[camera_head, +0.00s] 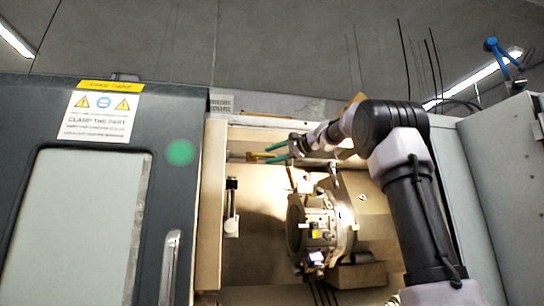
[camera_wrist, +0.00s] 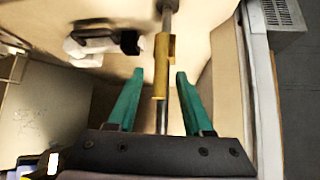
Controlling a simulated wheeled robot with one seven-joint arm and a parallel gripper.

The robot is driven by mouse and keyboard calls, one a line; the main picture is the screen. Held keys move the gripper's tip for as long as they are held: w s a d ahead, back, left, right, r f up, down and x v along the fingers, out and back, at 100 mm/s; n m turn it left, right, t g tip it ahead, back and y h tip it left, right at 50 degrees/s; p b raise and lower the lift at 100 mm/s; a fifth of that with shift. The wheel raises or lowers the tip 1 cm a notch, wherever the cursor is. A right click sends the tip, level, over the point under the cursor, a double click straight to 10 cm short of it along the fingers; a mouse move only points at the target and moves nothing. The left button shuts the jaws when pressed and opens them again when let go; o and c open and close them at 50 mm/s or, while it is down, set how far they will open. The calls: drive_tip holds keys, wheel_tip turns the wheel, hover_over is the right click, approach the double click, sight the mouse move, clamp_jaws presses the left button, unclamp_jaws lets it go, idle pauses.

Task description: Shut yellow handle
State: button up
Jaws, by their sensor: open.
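The yellow handle (camera_wrist: 161,66) is a yellow sleeve on a grey metal pipe, seen in the wrist view. In the head view it is a small yellow patch (camera_head: 258,155) at the upper part of the machine opening. My gripper (camera_wrist: 160,74) has two green fingers, spread apart. The handle appears between them in the wrist view, with a gap on each side. In the head view my gripper (camera_head: 267,155) points left at the handle. Whether the handle is fully between the fingers in depth I cannot tell.
A dark machine door (camera_head: 178,235) with a warning label (camera_head: 100,117) stands at the left. Inside the lit opening is a round tool turret (camera_head: 322,225). A white fitting with a black part (camera_head: 232,208) is on the left inner wall. A grey cabinet (camera_head: 500,170) stands at the right.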

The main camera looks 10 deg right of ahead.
clamp_jaws()
idle(1.5)
